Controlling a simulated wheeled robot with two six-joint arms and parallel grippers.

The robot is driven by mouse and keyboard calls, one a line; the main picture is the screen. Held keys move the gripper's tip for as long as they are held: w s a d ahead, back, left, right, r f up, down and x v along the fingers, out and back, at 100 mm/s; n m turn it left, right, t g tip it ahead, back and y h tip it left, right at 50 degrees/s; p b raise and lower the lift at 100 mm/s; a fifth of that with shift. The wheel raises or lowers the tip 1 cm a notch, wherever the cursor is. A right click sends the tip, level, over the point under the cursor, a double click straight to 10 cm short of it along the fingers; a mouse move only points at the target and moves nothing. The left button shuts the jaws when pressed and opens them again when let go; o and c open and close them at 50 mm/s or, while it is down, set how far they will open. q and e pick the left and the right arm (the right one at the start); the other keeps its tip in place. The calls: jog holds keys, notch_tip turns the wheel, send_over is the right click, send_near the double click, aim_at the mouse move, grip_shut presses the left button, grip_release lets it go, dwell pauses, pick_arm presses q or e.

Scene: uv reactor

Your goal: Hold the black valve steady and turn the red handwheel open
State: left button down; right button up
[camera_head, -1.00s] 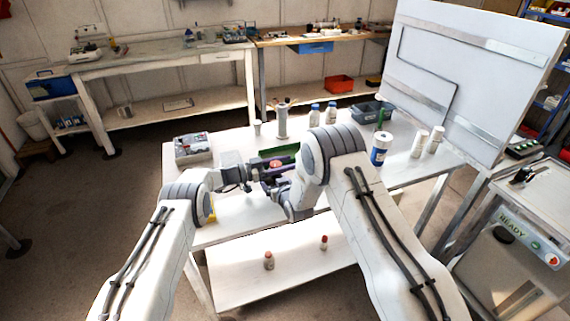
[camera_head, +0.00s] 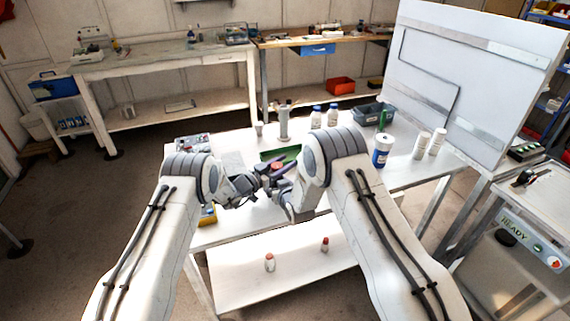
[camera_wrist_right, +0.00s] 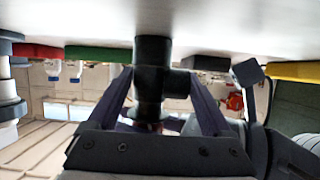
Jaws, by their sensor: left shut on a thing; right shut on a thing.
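The black valve (camera_wrist_right: 152,70) stands on the white table and is clearest in the right wrist view, which shows the scene upside down. My right gripper (camera_wrist_right: 158,82) has its dark purple fingers on either side of it and is shut on it. The red handwheel (camera_head: 277,167) shows as a small red patch between my two grippers in the head view. My left gripper (camera_head: 264,178) reaches it from the left and appears shut on it; its fingertips are hard to make out. My right gripper and arm partly cover the valve in the head view.
On the table (camera_head: 405,185) are a blue-and-white canister (camera_head: 381,152), white bottles (camera_head: 421,145), a grey cylinder (camera_head: 284,124) and a dark bin (camera_head: 373,114). Small bottles (camera_head: 270,262) stand on the lower shelf. A large white panel (camera_head: 480,70) rises at the right.

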pick_arm(q)
jog(key=shift+c, duration=1.4)
grip_release()
jog(key=v, duration=1.2)
